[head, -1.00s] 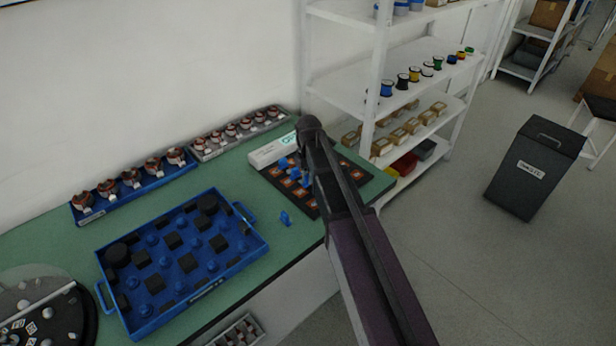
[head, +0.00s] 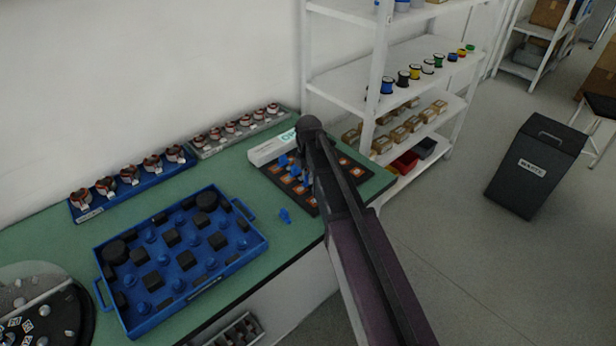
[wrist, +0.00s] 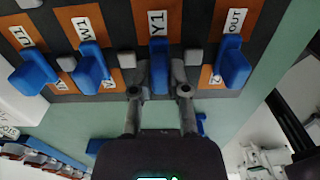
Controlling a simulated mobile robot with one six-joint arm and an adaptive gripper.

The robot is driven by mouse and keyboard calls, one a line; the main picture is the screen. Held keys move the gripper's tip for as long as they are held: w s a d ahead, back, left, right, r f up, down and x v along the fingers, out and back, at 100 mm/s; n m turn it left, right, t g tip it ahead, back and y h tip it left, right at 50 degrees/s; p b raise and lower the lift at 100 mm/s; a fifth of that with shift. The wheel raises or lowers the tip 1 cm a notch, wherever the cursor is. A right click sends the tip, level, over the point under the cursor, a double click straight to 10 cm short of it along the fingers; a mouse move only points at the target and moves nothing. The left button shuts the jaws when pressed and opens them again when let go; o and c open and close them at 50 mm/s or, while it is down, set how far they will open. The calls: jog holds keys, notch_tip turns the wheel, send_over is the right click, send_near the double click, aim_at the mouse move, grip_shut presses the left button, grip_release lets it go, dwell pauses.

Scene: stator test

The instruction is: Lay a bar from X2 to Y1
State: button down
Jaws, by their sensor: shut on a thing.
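The dark terminal board (head: 317,205) lies on the green bench, partly hidden by my arm in the head view. The wrist view shows its orange pads, with readable labels U1, W1, Y1 (wrist: 158,23) and OUT. X2 is not clearly readable. My gripper (wrist: 160,78) is at the Y1 pad, its two fingers closed on either side of a blue bar (wrist: 158,62). The bar sits over Y1; whether it is seated is unclear. Other blue bars stand at U1 (wrist: 34,72), W1 (wrist: 93,68) and OUT (wrist: 233,63). My arm hides the gripper in the head view.
A loose blue piece (head: 285,215) lies on the bench left of the board. A blue tray (head: 262,243) of blue and black parts is further left. A white box (head: 268,151) stands behind the board. A white shelf (head: 372,120) rises behind, to the right.

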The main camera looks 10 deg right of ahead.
jog(key=c, duration=0.5)
grip_release()
jog(key=shift+c, duration=0.2)
jog(key=shift+r, duration=0.1)
notch_tip(320, 180, up, 7)
jog(key=p, duration=0.7)
jog(key=shift+s+a+m, duration=0.15)
jog(key=shift+a+m, duration=0.1)
jog(key=shift+m, duration=0.05)
jog(key=shift+s+a+m, duration=0.15)
jog(key=shift+a+m, duration=0.3)
jog(key=shift+m, duration=0.05)
jog(key=s+a+r+m+p, duration=0.1)
jog(key=s+a+m, duration=0.4)
jog(key=a+m, duration=0.6)
jog(key=shift+s+a+r+m, duration=0.2)
jog(key=shift+s+m, duration=0.1)
jog(key=shift+m, duration=2.1)
